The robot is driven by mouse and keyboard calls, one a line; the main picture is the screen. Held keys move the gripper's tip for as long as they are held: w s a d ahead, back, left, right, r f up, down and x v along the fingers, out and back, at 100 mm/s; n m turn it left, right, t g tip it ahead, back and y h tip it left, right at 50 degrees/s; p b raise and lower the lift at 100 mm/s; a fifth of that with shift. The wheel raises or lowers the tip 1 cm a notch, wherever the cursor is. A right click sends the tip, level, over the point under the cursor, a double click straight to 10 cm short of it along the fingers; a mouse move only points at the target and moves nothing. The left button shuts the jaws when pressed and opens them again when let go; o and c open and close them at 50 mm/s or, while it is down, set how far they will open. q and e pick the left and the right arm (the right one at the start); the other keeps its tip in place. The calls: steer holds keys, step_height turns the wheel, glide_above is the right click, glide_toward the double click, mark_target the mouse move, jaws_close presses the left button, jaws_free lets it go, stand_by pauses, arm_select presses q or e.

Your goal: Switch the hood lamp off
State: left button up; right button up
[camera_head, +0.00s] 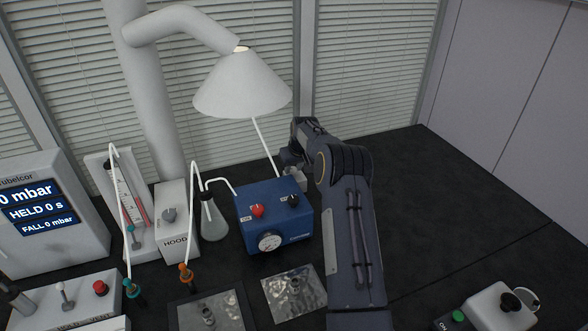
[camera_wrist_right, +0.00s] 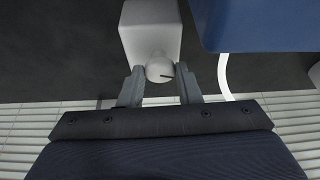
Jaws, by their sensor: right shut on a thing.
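The white conical hood (camera_head: 242,88) hangs from a thick white duct, with a warm bright patch at its top. Its underside is hidden, so I cannot tell if a lamp burns there. My right gripper (camera_head: 293,178) is behind the blue unit. In the right wrist view, my right gripper (camera_wrist_right: 162,76) is shut on a round pale knob (camera_wrist_right: 158,66) with a dark mark line. The knob sits on a small white box (camera_wrist_right: 151,27), mostly hidden in the head view; I can read no label on it. My left gripper is not in view.
The blue unit (camera_head: 277,219) with red and black knobs stands close by the right gripper. A white box marked HOOD (camera_head: 174,242) with a grey knob and a flask (camera_head: 213,222) stand left of it.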

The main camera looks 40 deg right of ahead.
steer(key=m, duration=0.1)
steer(key=m+h+b, duration=0.1)
steer(key=m, duration=0.1)
steer(key=shift+w+a+m, duration=0.15)
steer(key=shift+m, duration=0.15)
steer(key=shift+m+g+h, duration=0.4)
steer(key=shift+m, duration=0.5)
steer(key=m, duration=0.2)
steer(key=shift+w+a+r+m+g+h, duration=0.1)
steer(key=shift+m+g+h, duration=0.3)
steer(key=m+g+p, duration=0.1)
steer(key=m, duration=0.1)
steer(key=shift+w+m+p, duration=0.1)
steer(key=shift+m+p, duration=0.2)
steer(key=shift+m+g+h+p, duration=0.4)
steer(key=shift+m+g+p, duration=0.2)
steer(key=shift+m+p, duration=0.8)
steer(key=shift+m, duration=0.3)
steer(key=o, duration=1)
steer(key=shift+c, duration=0.2)
